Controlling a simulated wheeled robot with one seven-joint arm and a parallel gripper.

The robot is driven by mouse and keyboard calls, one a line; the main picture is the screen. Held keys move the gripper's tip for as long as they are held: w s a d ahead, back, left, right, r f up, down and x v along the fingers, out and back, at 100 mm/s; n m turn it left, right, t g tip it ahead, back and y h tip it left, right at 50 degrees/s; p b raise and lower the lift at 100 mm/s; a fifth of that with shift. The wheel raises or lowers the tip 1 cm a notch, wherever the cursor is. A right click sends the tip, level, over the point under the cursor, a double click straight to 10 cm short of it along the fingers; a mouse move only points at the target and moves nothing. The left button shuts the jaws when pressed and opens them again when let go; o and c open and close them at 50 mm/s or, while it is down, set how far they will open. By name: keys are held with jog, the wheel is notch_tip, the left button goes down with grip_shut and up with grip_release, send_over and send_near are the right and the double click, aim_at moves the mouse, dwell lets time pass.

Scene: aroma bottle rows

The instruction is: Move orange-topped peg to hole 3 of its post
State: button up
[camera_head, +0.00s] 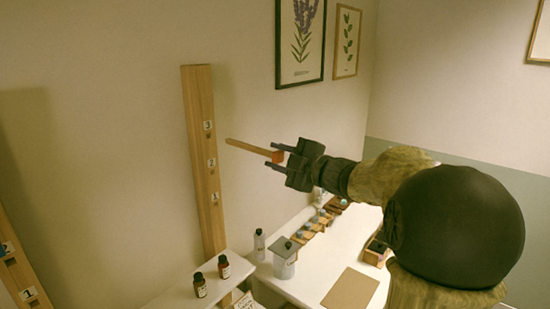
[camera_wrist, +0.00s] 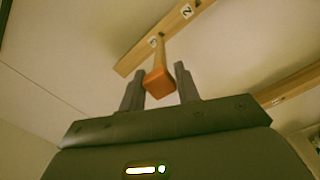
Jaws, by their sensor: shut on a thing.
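A tall wooden post (camera_head: 200,105) stands against the wall with number labels 3, 2 and 1 from top to bottom, each by a small hole. My gripper (camera_head: 275,157) is shut on the peg's orange top (camera_head: 278,156). The peg's wooden shaft (camera_head: 250,148) points left toward the post, its tip just right of it, between labels 3 and 2 in height. The tip looks apart from the post. In the wrist view the orange top (camera_wrist: 160,83) sits between the fingers, and the shaft (camera_wrist: 158,52) overlaps the post (camera_wrist: 133,58) near a label.
A second labelled post (camera_head: 22,270) stands at lower left. Brown bottles (camera_head: 200,285) stand on a white shelf near the post's foot. A white table (camera_head: 310,270) below my arm holds bottles and small wooden stands. The air around the peg is clear.

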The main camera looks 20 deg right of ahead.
aim_at(241, 143)
jog(key=shift+w+f+n+b, duration=0.2)
jog(key=shift+f+n+b, duration=0.1)
jog(key=shift+b, duration=0.65)
jog(key=shift+w+a+r+p, duration=0.2)
jog(key=shift+a+r+p, duration=0.05)
jog(key=shift+a+p, duration=0.1)
jog(key=shift+x, duration=2.65)
jog(key=shift+n, duration=0.4)
jog(key=shift+x, duration=3)
jog(key=o, duration=1.1)
jog(key=shift+s+a, duration=0.1)
jog(key=shift+a, duration=0.1)
jog(key=shift+c, duration=0.2)
jog(key=shift+r, duration=0.1)
